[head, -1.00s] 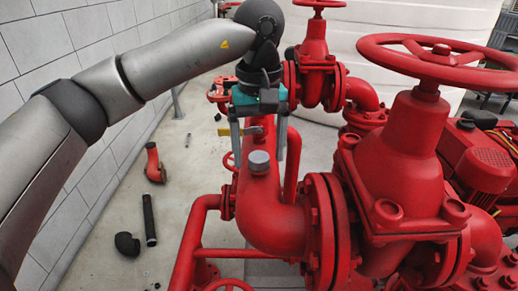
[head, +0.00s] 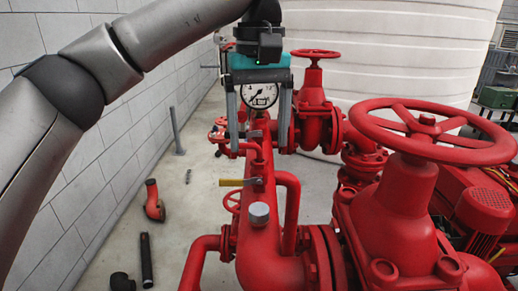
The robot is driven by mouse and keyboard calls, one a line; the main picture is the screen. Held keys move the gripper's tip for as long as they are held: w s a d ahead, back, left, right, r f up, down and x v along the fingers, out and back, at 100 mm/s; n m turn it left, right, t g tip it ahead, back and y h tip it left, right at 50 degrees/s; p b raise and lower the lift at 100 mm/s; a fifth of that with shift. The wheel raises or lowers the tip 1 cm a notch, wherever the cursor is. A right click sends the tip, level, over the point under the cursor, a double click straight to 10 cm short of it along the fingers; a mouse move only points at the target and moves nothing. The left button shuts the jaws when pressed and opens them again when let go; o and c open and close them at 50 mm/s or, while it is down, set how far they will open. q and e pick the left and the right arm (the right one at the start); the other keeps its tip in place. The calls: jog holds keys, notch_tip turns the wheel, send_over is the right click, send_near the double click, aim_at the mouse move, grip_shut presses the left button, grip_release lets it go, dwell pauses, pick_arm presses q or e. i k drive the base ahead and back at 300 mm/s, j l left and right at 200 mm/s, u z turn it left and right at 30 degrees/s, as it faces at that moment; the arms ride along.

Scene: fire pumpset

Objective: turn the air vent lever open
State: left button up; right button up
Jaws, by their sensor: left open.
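The lever with a yellow handle (head: 231,182) is on the red pipe (head: 258,180) in the head view. Its handle points left, roughly across the pipe. My left gripper (head: 259,150) is open, with two grey fingers pointing down. In the picture its fingertips are above the yellow handle and apart from it. A round white pressure gauge (head: 260,95) shows between the fingers, and I cannot tell how far behind them it is. My right gripper is not in view.
A large red handwheel valve (head: 420,140) fills the right side, with a smaller one (head: 315,95) behind. A grey cap (head: 259,213) tops the near pipe. Loose pipe pieces (head: 152,203) lie on the floor at left. A block wall (head: 60,170) runs along the left.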

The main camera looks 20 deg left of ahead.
aim_at(222, 182)
jog(key=k+l, duration=0.2)
jog(key=k, duration=0.3)
jog(key=k+l, duration=0.2)
jog(key=k, duration=0.25)
